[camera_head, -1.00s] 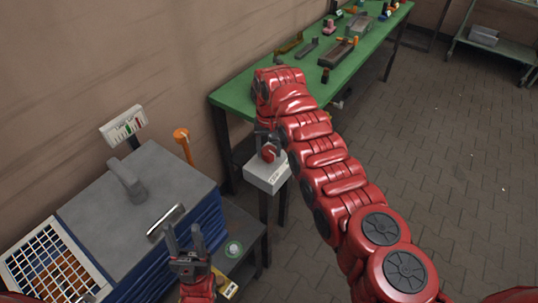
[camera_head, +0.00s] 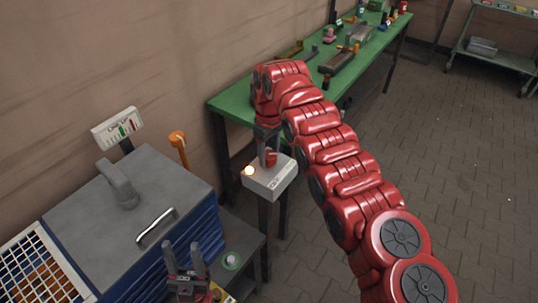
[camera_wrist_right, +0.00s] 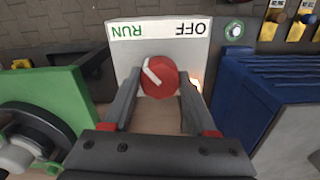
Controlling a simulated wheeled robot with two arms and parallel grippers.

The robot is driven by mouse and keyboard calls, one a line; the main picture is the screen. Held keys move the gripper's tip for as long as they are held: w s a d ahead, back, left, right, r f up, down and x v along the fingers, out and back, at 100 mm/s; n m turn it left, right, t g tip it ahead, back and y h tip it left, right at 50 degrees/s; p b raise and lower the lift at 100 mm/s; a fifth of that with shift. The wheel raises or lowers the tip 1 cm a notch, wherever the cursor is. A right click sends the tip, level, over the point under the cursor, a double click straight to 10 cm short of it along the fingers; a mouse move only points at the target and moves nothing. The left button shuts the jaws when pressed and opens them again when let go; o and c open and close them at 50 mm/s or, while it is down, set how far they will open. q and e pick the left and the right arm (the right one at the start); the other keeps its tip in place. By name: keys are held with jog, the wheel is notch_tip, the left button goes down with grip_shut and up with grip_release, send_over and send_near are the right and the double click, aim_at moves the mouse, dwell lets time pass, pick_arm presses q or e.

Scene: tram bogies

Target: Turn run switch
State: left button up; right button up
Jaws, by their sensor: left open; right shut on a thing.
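The run switch is a red knob (camera_head: 271,158) on a pale grey box (camera_head: 270,182) on a post. In the right wrist view the knob (camera_wrist_right: 160,78) sits below a RUN and OFF label (camera_wrist_right: 174,29). Its white mark slants up and left, towards RUN. My right gripper (camera_head: 267,154) is over the box, its fingers on both sides of the knob, shut on it. A lamp (camera_head: 248,171) glows at the box's left side. My left gripper (camera_head: 184,248) is open and empty, low in the head view beside the blue cabinet.
The blue cabinet (camera_head: 197,232) has a grey lid (camera_head: 147,193) with a silver handle. A gauge panel (camera_head: 118,128) stands behind it. A green bench (camera_head: 232,103) with several parts runs along the wall. The right floor is clear.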

aim_at(268, 154)
jog(key=shift+n, duration=0.3)
dwell(0.4)
jog(key=o, duration=1.4)
jog(key=shift+c, duration=0.2)
jog(key=shift+r, duration=0.15)
jog(key=shift+r, duration=0.35)
notch_tip(268, 154, up, 5)
jog(key=shift+a+r, duration=0.15)
notch_tip(268, 154, up, 11)
jog(key=p, duration=1.1)
